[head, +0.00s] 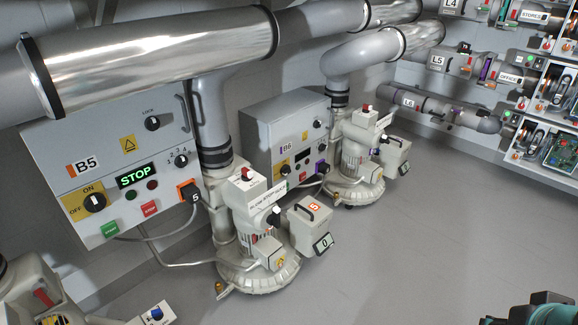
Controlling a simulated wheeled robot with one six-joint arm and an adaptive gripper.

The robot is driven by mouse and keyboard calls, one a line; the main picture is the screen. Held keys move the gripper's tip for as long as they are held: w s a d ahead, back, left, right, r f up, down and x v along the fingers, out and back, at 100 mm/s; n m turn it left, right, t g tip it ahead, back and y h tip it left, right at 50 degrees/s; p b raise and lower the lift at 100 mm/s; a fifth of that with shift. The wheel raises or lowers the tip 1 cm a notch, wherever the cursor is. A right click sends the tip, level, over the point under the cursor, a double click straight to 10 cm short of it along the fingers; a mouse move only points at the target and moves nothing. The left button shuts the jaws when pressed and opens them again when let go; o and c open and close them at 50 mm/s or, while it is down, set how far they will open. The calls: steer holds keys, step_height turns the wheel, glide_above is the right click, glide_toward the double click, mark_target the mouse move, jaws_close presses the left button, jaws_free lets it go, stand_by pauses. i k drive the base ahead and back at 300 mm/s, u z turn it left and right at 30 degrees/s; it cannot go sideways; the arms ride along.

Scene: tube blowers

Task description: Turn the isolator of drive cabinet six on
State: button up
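Drive cabinet six is the grey box labelled B6 (287,148), on the wall in the middle of the head view, behind the nearer blower. Its isolator (285,169) is a small black rotary knob on a yellow plate at the cabinet's lower left. The knob is too small to read its position for certain. Other small knobs and buttons sit on the same front, with a purple plug at the lower right. Only a teal and black part of my arm shows at the bottom right corner, far from the cabinet. My gripper's fingers are not in view.
Cabinet B5 (110,150) is nearer on the left, with a lit STOP display and its own isolator (94,202). Blowers (258,235) and (355,160) stand on the floor by the cabinets. Large pipes run overhead. Shelves stand at the right. The grey floor (430,235) is clear.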

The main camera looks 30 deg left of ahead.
mark_target(285, 170)
steer(key=u, duration=0.55)
steer(key=i, duration=0.75)
steer(key=u, duration=1.1)
steer(key=i, duration=0.25)
steer(key=u, duration=0.15)
